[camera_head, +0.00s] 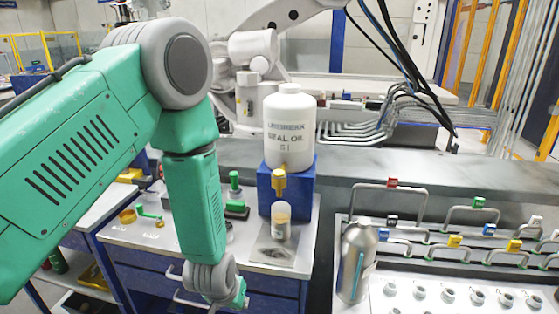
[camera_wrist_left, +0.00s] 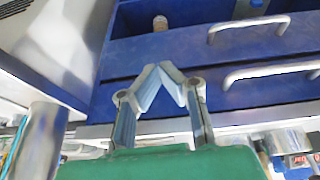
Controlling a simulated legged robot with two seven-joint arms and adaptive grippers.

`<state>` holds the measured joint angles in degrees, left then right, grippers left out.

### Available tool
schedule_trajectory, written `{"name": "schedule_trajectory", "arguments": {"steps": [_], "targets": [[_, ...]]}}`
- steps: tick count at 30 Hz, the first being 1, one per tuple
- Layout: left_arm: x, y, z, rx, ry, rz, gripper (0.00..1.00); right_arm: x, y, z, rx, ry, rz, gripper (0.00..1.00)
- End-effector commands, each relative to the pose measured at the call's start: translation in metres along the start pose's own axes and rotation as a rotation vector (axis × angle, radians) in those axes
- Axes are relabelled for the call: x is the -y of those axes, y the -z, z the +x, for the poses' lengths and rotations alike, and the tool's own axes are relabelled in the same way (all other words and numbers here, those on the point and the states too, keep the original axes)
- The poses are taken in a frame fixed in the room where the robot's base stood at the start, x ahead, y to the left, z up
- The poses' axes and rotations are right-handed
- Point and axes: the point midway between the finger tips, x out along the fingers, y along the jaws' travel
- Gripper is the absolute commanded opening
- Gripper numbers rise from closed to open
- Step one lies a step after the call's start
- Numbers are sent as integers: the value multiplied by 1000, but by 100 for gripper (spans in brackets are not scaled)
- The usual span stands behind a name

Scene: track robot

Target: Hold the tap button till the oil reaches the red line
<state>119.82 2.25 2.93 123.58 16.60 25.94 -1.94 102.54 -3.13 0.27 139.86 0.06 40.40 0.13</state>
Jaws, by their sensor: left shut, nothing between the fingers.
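A white seal oil bottle (camera_head: 289,118) stands upright on a blue block (camera_head: 298,188) on the workbench. A yellow tap (camera_head: 279,181) sticks out at its front base. A small clear cup (camera_head: 281,222) stands under the tap on a grey plate (camera_head: 276,255), with a yellowish content in it. I cannot make out a red line or the exact oil level. My left gripper (camera_head: 236,297) is at the front edge of the bench, below and left of the cup. In the left wrist view its fingertips (camera_wrist_left: 161,68) meet, with nothing between them. My right gripper is not in view.
A silver metal bottle (camera_head: 356,262) stands right of the plate, beside a rack (camera_head: 450,290) with handles and several white fittings. Blue drawers with metal handles (camera_wrist_left: 272,72) are close to my left gripper.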

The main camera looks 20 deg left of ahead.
Motion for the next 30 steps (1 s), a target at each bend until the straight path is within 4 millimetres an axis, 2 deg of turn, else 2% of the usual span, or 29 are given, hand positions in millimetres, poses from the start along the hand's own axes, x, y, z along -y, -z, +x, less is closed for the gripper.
{"name": "schedule_trajectory", "arguments": {"steps": [1,6,11,18,24,27,30], "targets": [[-6,28,-16,-30,-11,-32,0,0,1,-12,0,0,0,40],[-22,100,-56,-105,-49,-135,0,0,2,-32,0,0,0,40],[-37,164,-99,-169,-99,-226,0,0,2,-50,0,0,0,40],[-57,250,-173,-250,-194,-347,0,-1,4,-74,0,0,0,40],[-69,301,-227,-297,-270,-420,0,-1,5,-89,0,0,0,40],[-73,317,-245,-312,-297,-443,0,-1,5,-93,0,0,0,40],[-75,326,-256,-319,-313,-455,0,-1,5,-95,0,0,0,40]]}}
